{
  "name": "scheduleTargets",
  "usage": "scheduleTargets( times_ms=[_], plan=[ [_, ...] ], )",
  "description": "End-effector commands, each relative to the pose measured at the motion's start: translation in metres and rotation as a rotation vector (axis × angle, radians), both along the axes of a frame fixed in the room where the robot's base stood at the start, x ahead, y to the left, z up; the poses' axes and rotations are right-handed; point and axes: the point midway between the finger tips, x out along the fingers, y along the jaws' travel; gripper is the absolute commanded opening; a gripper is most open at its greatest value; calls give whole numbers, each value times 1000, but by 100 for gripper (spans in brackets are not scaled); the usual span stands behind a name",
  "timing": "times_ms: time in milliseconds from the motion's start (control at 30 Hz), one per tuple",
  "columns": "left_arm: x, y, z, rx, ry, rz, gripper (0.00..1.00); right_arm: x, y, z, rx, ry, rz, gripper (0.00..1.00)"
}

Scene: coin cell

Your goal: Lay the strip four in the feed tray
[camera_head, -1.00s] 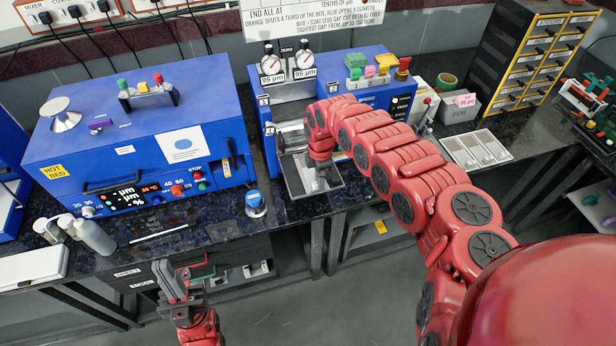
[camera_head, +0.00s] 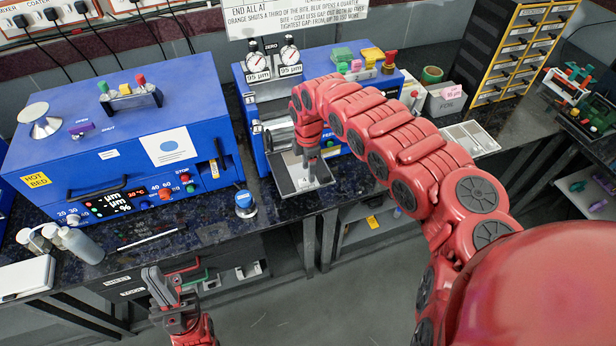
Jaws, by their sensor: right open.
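The feed tray (camera_head: 283,176) is a shallow metal tray at the front of the blue coater in the middle of the bench. My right gripper (camera_head: 311,172) points down over the tray, open, with its tips close above the tray floor. A small pale patch shows on the tray floor just under the tips; I cannot tell if it is strip four. My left gripper (camera_head: 163,290) is in front of the bench at the lower left, away from the tray, pointing up. Its fingers look close together, but whether they are shut is unclear.
The blue hot-bed box (camera_head: 125,140) stands left of the coater. A blue round knob (camera_head: 245,203) stands near the bench edge. A white compartment tray (camera_head: 470,140) lies right of the coater. White bottles (camera_head: 80,245) stand at the left.

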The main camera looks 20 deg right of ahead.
Motion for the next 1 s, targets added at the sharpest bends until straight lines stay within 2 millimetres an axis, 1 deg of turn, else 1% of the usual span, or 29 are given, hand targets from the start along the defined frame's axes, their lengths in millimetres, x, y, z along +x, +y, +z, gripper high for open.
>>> scheduleTargets(
  times_ms=[33, 200, 300, 400, 600, 1000],
  plan=[
    [0, 0, -8, 0, 0, 0, 0, 1, -3, 8, -6, -4, -1, 51],
    [0, 0, -24, 0, 0, 0, 0, 2, -1, 46, -2, -7, -1, 51],
    [0, 0, -30, 0, 0, 0, 0, 1, 0, 63, 0, -5, 0, 51],
    [0, 0, -33, 0, 0, 0, 0, 0, 0, 73, 1, -1, -1, 51],
    [0, 0, -34, 0, 0, 0, 0, -1, 0, 81, 0, 1, 0, 51],
    [0, 0, -33, 0, 0, 0, 0, -1, 0, 81, 0, 2, 0, 51]
  ],
)
